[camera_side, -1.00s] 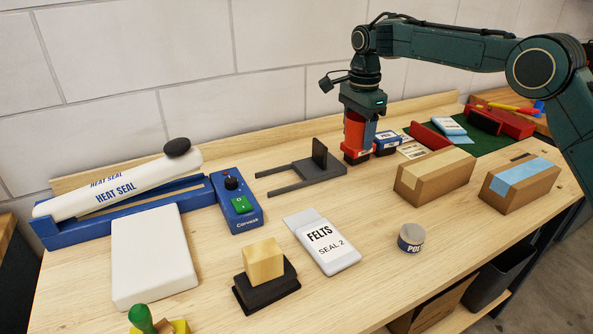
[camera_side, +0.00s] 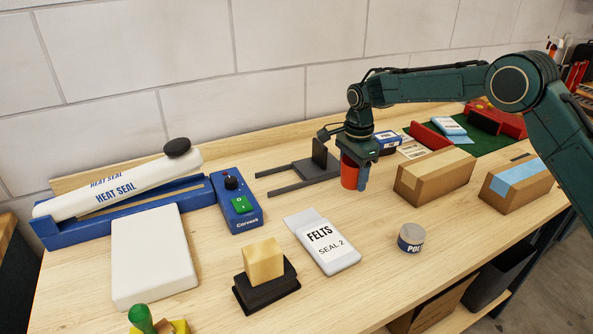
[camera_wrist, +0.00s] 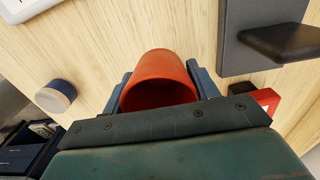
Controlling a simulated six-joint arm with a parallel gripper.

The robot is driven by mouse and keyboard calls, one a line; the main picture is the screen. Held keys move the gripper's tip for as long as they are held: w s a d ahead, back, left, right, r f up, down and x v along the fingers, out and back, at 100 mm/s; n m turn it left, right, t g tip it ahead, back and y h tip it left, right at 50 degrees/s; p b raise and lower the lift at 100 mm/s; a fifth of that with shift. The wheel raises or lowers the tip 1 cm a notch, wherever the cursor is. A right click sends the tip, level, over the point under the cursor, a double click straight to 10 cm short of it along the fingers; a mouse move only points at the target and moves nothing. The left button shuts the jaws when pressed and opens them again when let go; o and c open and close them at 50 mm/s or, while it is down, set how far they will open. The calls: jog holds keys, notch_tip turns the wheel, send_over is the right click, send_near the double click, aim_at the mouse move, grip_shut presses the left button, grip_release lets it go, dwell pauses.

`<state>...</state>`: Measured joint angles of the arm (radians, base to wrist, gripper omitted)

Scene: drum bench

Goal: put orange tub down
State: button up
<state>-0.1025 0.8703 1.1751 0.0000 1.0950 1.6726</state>
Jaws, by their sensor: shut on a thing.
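The orange tub (camera_side: 350,172) is held between the fingers of my gripper (camera_side: 355,176) in the side view. In the wrist view the tub (camera_wrist: 158,82) sits between both fingers (camera_wrist: 160,90), its open rim facing the camera and its inside empty as far as I see. The tub appears upright, over the wooden bench (camera_side: 330,282) between the dark grey bracket and the cardboard boxes. I cannot tell for sure whether its base touches the bench.
The grey bracket (camera_side: 300,178) stands just left of my gripper. A taped cardboard box (camera_side: 436,176) stands to the right, with a second box (camera_side: 522,184) beyond. A small round pot (camera_side: 411,238) and the felts packet (camera_side: 322,240) lie nearer. Bare bench lies between them.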

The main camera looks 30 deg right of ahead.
aim_at(352, 185)
jog(key=shift+f, duration=1.95)
jog(key=shift+f, duration=0.15)
jog(key=o, duration=0.9)
jog(key=shift+o, duration=0.2)
notch_tip(352, 185, up, 12)
jog(key=shift+r, duration=0.2)
jog(key=shift+r, duration=0.1)
